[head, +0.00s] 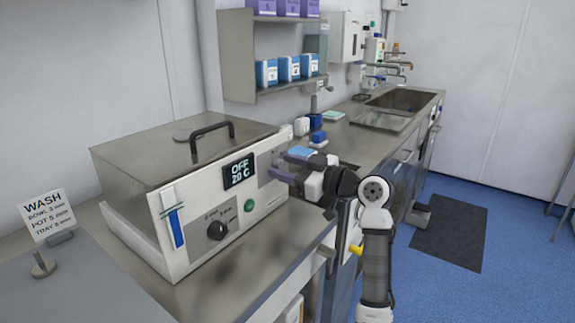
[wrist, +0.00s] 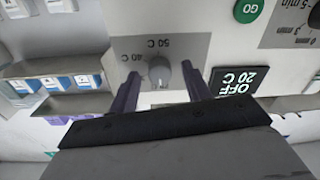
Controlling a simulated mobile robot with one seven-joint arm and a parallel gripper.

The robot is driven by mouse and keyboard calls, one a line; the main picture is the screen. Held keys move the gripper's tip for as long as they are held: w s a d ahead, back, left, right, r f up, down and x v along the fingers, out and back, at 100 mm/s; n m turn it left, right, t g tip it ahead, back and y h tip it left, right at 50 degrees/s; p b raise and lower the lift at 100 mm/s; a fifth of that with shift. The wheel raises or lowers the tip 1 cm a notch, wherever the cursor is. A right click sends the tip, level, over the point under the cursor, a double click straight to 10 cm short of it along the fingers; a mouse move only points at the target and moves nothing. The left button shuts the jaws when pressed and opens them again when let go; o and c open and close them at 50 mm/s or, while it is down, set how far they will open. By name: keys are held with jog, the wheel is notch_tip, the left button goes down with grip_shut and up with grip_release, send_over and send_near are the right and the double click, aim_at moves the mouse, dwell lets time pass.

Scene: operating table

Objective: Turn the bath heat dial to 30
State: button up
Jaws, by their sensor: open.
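The bath is a steel box with a lid and a white front panel (head: 185,245). Its display (head: 239,171) reads OFF 20 C; it also shows upside down in the wrist view (wrist: 237,80). The heat dial (wrist: 160,75) is a small grey knob in the wrist view, with 40 C and 50 C printed beside it. A 30 mark is not visible, and where the dial points is too small to tell. My gripper (head: 281,165) is open at the panel's right end. In the wrist view its fingers (wrist: 160,70) stand on either side of the dial; contact cannot be told.
A black minutes dial (head: 217,230) and a green GO button (head: 249,205) sit on the same panel. A blue-and-white strip (head: 173,220) hangs at its left end. A WASH sign (head: 48,212) stands at left. Small bottles (head: 318,124) stand on the counter behind my gripper.

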jog(key=shift+c, duration=0.2)
jog(key=c, duration=0.9)
jog(key=shift+c, duration=0.2)
jog(key=shift+m, duration=0.3)
jog(key=m+p, duration=0.2)
jog(key=m, duration=0.3)
jog(key=shift+r+m+p, duration=0.1)
jog(key=shift+m+p, duration=0.2)
jog(key=shift+p, duration=0.1)
jog(key=m+p, duration=0.2)
jog(key=m, duration=0.1)
jog(key=shift+m+t+p, duration=0.3)
jog(key=shift+m+p, duration=0.4)
jog(key=shift+m, duration=0.6)
jog(key=shift+f, duration=0.2)
